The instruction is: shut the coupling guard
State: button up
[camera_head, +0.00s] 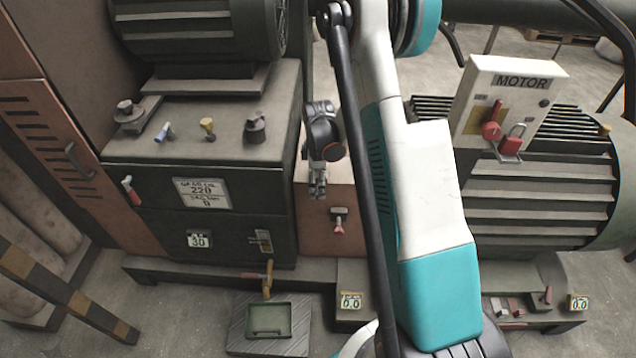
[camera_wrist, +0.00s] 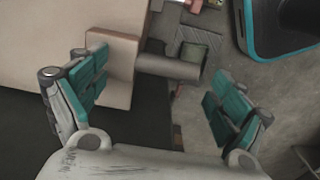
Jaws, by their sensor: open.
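My gripper (camera_wrist: 157,86) is open in the wrist view, its two teal-padded fingers wide apart. A grey cylindrical piece (camera_wrist: 168,67) sticks out from a tan block (camera_wrist: 116,65) and lies between the fingers in the picture. I see no contact, and the depth is unclear. The block joins a broad tan surface (camera_wrist: 60,35), which looks like the coupling guard. In the head view, an orange-tan panel (camera_head: 318,222) stands between gearbox and motor and seems part of the guard area. My arm hides much of this gap. Whether the guard is open is unclear.
The dark gearbox (camera_head: 225,185) stands left. The finned motor (camera_head: 545,200) stands right, with a MOTOR box (camera_head: 520,75) and red padlock (camera_head: 511,141). A green drip tray (camera_head: 268,320) lies on the floor in front. A striped barrier (camera_head: 70,295) is at lower left.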

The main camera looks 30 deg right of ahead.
notch_tip(320, 180, up, 11)
jog(key=shift+f, duration=0.15)
dwell(0.4)
